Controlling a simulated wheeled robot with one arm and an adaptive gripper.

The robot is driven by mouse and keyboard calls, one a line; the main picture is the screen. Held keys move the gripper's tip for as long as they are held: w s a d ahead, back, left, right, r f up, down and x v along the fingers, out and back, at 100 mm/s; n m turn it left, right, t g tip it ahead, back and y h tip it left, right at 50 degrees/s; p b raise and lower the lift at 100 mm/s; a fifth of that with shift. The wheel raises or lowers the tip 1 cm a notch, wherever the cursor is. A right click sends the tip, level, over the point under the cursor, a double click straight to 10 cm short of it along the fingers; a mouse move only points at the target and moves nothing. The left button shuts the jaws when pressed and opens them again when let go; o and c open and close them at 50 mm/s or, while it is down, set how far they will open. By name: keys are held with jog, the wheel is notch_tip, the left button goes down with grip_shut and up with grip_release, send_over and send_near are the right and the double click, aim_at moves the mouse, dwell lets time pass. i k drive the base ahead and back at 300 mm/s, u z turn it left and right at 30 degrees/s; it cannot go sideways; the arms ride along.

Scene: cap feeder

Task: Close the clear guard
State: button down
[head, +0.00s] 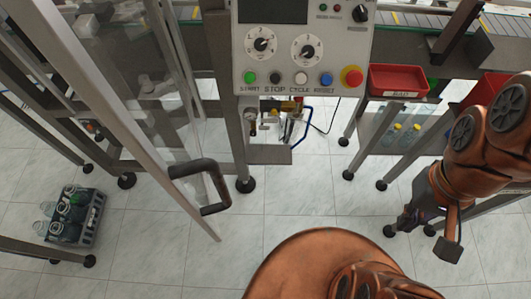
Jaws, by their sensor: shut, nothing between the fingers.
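The clear guard (130,115) is a transparent panel in a grey metal frame at the left. It stands swung out from the machine toward me, at an angle. Its dark handle (222,184) is a bent bar near the guard's lower free end. My gripper (447,246) hangs from the copper arm at the right, well away from the handle and touching nothing I can make out. It is shut and empty; its fingertips show only in part.
A control panel (300,72) with dials and coloured buttons is at the top middle. A red bin (398,82) sits to its right, above bottles on a lower shelf. A crate of bottles (92,232) stands on the floor at the left. The tiled floor between handle and gripper is mostly clear.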

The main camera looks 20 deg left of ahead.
aim_at(41, 21)
jog(key=k, duration=0.85)
jog(key=u, duration=1.95)
